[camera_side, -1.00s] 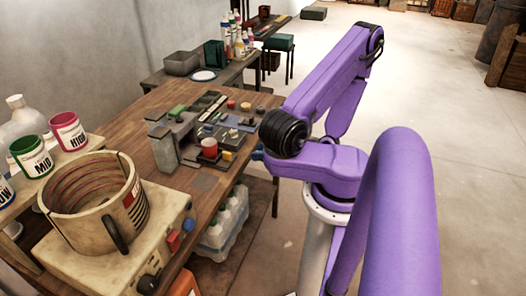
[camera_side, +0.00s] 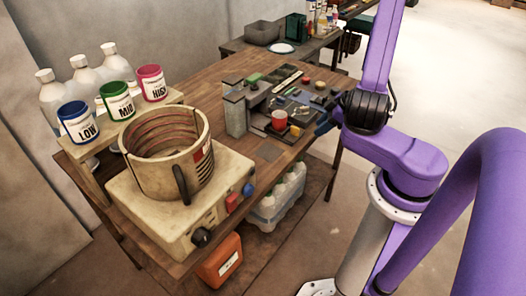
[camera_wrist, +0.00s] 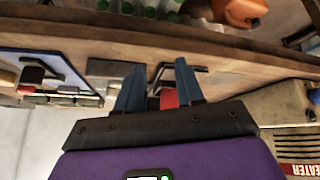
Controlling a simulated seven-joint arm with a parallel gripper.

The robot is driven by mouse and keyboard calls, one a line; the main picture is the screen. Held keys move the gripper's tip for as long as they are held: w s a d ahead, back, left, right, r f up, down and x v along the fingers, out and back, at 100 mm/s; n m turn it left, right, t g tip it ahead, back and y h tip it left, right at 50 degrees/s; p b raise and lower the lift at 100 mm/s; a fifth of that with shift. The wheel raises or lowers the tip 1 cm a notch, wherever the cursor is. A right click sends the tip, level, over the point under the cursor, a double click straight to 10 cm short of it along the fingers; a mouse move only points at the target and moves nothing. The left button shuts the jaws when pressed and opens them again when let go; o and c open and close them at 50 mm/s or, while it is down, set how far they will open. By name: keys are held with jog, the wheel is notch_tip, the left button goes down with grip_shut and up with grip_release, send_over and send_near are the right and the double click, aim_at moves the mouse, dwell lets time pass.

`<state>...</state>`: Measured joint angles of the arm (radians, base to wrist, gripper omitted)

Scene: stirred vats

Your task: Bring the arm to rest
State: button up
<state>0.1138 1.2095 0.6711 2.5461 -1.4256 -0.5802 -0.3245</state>
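My gripper (camera_wrist: 159,65) shows two blue-grey fingers set apart, with a gap between their tips in the wrist view. A small red thing (camera_wrist: 169,98) shows in the gap, nearer the right finger; I cannot tell whether it touches. In the side view my gripper (camera_side: 324,123) is mostly hidden behind my arm, with only a bit of blue finger showing at the bench's edge. A red cup (camera_side: 279,119) stands upright on the bench to the left of it, with a small gap between them.
A heater with a round vat (camera_side: 168,150) stands on the near end of the wooden bench (camera_side: 190,95). LOW (camera_side: 79,125), MID (camera_side: 118,102) and HIGH (camera_side: 152,84) pots stand behind it. A grey stand (camera_side: 237,112) is beside the cup. Bottles (camera_side: 283,190) sit under the bench.

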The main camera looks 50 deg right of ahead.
jog(key=shift+n+g+h, duration=0.6)
jog(key=shift+n+g, duration=0.3)
jog(key=w, duration=0.1)
jog(key=w+r, duration=0.1)
jog(key=w, duration=0.1)
jog(key=w+d+r, duration=0.1)
jog(key=shift+w, duration=0.35)
jog(key=shift+n+g+h, duration=0.4)
jog(key=shift+n+h, duration=0.5)
jog(key=w+a+r, duration=0.6)
jog(key=shift+a+r, duration=0.15)
jog(key=s+a+r+n+y, duration=0.1)
jog(key=s+a+r, duration=0.35)
jog(key=a, duration=0.35)
jog(key=s+a+r+n+y, duration=0.1)
jog(key=s+a+r, duration=0.2)
jog(key=s+a, duration=0.35)
jog(key=s+a+r+n+g, duration=0.2)
jog(key=s+a, duration=0.3)
jog(key=s, duration=0.7)
jog(key=shift+s+g, duration=0.15)
jog(key=shift+g, duration=0.65)
